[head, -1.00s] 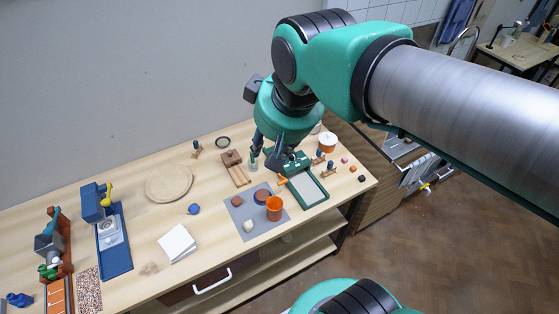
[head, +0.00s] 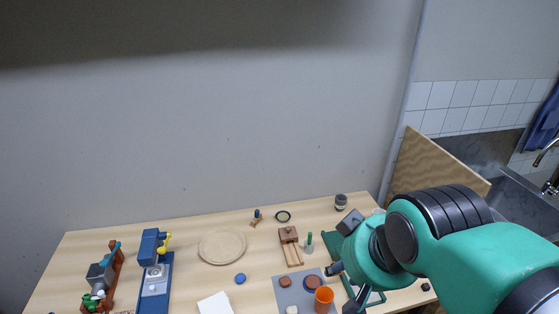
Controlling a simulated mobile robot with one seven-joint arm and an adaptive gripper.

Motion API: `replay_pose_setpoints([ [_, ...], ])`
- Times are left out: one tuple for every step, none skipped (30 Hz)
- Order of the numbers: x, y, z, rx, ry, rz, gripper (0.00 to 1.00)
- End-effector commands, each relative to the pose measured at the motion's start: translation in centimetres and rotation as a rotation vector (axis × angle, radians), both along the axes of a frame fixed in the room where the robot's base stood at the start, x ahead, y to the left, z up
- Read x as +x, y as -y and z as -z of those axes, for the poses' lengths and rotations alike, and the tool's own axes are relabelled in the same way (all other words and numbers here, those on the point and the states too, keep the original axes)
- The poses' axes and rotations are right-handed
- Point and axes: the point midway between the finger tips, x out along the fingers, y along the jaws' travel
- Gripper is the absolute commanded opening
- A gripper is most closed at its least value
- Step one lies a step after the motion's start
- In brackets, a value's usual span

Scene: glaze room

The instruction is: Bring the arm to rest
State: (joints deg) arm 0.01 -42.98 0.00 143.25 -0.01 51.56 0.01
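My arm reaches in from the lower right in the head view, its green wrist over the right end of the wooden workbench (head: 85,254). My gripper (head: 344,286) shows only as dark parts at the wrist's left side, above the bench near the green tray (head: 332,239). The wrist hides most of it, so its opening and anything in it cannot be made out.
An orange cup (head: 324,298) stands on a grey mat (head: 291,300) just left of my gripper. A sink (head: 520,205) lies at right.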

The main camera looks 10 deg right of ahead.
Motion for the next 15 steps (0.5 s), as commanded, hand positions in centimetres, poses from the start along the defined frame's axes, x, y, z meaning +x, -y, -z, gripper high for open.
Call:
replay_pose_setpoints([
  [0.0,0.0,0.9,0.000,0.000,0.000,0.35],
  [0.0,0.0,1.3,0.000,0.000,0.000,0.35],
  [0.0,0.0,1.9,0.000,0.000,0.000,0.35],
  [0.0,0.0,2.3,0.000,0.000,0.000,0.35],
  [0.0,0.0,2.8,0.000,0.000,0.000,0.35],
  [0.0,0.0,3.4,0.000,0.000,0.000,0.35],
  [0.0,0.0,3.9,0.000,0.000,0.000,0.35],
  [0.0,0.0,4.5,0.000,-0.001,0.000,0.35],
  [0.0,0.0,5.1,0.000,-0.001,0.000,0.35],
  [0.0,0.0,5.6,0.000,-0.001,0.000,0.35],
  [0.0,0.0,6.1,0.000,0.000,0.000,0.35],
  [0.0,0.0,6.7,0.000,-0.001,0.000,0.35],
  [0.0,0.0,7.1,0.000,0.000,0.000,0.35],
  [0.0,0.0,7.4,0.000,0.000,0.000,0.35],
  [0.0,0.0,7.9,0.000,0.000,0.000,0.35],
])
